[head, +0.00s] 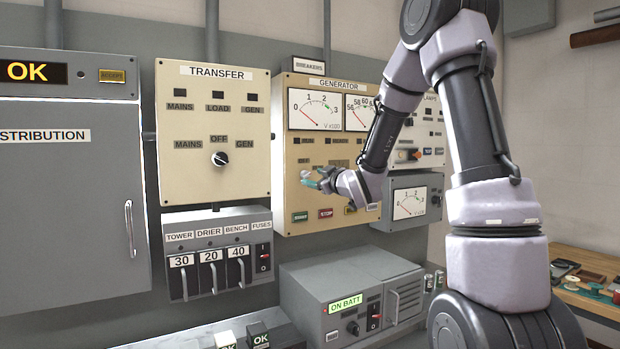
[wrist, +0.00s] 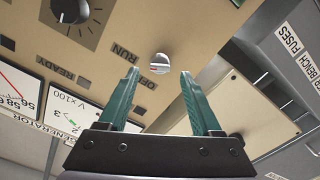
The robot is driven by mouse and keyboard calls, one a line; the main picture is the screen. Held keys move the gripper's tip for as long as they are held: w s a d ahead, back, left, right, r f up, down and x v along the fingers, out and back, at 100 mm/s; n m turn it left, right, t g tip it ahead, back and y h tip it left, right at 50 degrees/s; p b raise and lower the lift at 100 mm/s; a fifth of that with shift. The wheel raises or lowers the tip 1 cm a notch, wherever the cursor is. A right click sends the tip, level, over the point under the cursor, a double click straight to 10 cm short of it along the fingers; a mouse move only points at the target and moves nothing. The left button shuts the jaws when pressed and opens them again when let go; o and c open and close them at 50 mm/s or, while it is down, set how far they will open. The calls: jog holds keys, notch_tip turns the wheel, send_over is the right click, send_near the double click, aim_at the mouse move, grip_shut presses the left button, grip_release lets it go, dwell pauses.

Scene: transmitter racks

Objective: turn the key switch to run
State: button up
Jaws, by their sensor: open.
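The generator panel (head: 330,150) is a beige board with two meters at its top. In the wrist view the key switch (wrist: 160,64) is a small silvery round switch on the beige panel, with OFF and RUN labels beside it. Which label it points to is too small to tell. My gripper (wrist: 159,74) has its two green fingers spread apart, with the switch showing between the fingertips and nothing held. In the head view my gripper (head: 312,180) is in front of the lower left of the generator panel, and the key switch is hidden or too small to make out there.
A dark knob (wrist: 70,10) with dial marks sits near the switch in the wrist view. The transfer panel (head: 212,135) is left of the generator panel. The fuse box (head: 218,250) and a grey ON BATT unit (head: 350,295) lie below. START and STOP buttons (head: 325,213) are under my gripper.

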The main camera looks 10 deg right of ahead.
jog(key=v, duration=0.6)
jog(key=shift+s, duration=0.4)
jog(key=shift+d+r, duration=0.1)
jog(key=shift+d, duration=0.05)
jog(key=s+d+r+m+g+h, duration=0.2)
jog(key=s+d+m+g+h, duration=0.3)
jog(key=s+m, duration=0.4)
jog(key=s+a+m+g+y, duration=0.1)
jog(key=s+m+g, duration=0.3)
jog(key=s, duration=1.7)
jog(key=shift+a+f+m+g+y, duration=0.3)
jog(key=shift+a+f+g, duration=0.25)
jog(key=shift+a, duration=0.3)
jog(key=shift+w+r, duration=0.1)
